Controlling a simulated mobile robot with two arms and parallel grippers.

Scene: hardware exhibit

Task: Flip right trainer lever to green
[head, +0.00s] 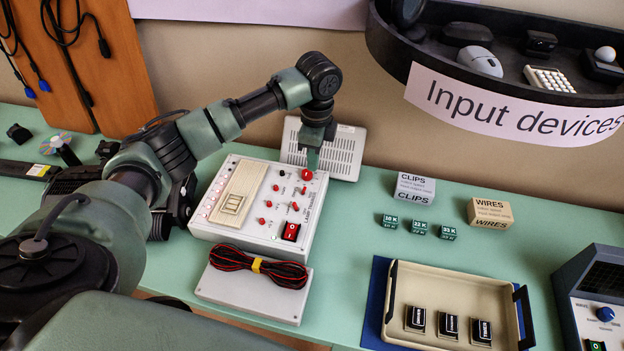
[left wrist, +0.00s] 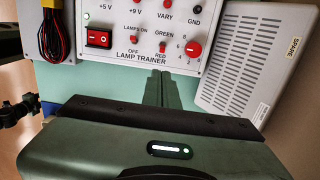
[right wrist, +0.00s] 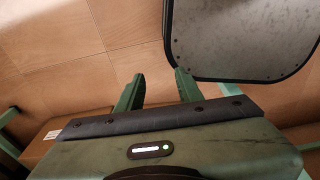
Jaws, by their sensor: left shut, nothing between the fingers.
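The lamp trainer (head: 225,228) is a white box on the green table. Its right lever (left wrist: 163,47) is a small red toggle between the labels GREEN and RED; I cannot tell which way it leans. The left lever (left wrist: 135,40), marked LAMPS ON/OFF, is beside it. My left gripper (head: 312,165) is at the trainer's far right corner, by the red rotary knob (left wrist: 194,48). In the left wrist view its fingers (left wrist: 160,80) are shut and empty, just below the panel edge near the right lever. My right gripper (right wrist: 158,82) is open and empty, over the floor.
A red rocker switch (left wrist: 98,39) is left of the levers. A spare vented panel (head: 345,146) stands close behind the trainer. A cable box (head: 253,289) lies in front. A cream tray (head: 447,287) and small boxes are to the right, with free table between.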

